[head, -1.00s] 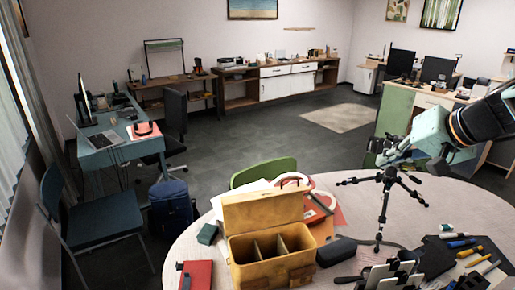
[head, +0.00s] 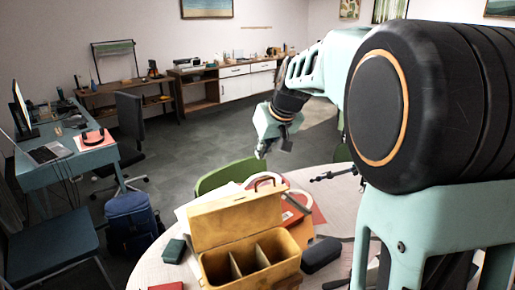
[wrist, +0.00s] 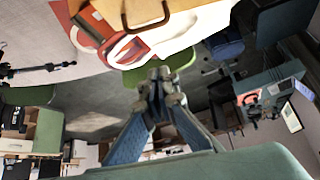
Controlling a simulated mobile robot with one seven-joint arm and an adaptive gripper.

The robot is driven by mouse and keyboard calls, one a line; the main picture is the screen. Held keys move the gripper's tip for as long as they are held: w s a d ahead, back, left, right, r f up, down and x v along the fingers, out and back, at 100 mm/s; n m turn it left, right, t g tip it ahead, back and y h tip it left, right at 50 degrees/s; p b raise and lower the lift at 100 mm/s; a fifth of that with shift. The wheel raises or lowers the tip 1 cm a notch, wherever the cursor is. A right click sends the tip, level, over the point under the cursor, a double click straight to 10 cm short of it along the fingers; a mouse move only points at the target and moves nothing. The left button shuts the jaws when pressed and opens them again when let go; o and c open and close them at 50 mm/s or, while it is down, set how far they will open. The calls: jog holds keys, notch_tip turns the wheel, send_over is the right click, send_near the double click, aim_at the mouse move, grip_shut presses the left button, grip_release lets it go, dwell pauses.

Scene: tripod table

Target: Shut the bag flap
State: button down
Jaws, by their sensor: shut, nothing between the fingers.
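The yellow bag (head: 285,275) stands on the round table with its compartments showing. Its flap (head: 237,218) stands up, open, at the bag's far side. In the wrist view a yellow surface with a brown handle, likely the flap (wrist: 190,32), shows at the top edge, cut off by the frame. My gripper (head: 268,152) is beyond the bag and above it, over the far side of the table, apart from the flap. In the wrist view my gripper (wrist: 160,82) has its fingertips together with nothing between them.
Red and white items (head: 268,183) lie just behind the flap. A dark case (head: 321,255) lies right of the bag and a green box (head: 174,251) left. A green chair (head: 225,175) stands beyond the table. My arm hides the table's right side.

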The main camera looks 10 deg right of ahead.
send_over(262, 187)
jog(key=w, duration=0.3)
notch_tip(262, 187, down, 5)
jog(key=s, duration=0.3)
jog(key=shift+f, duration=0.3)
jog(key=shift+s+f, duration=0.2)
jog(key=shift+s, duration=0.25)
jog(key=shift+s+f+b, duration=0.1)
jog(key=shift+s+b, duration=0.05)
jog(key=shift+b, duration=0.25)
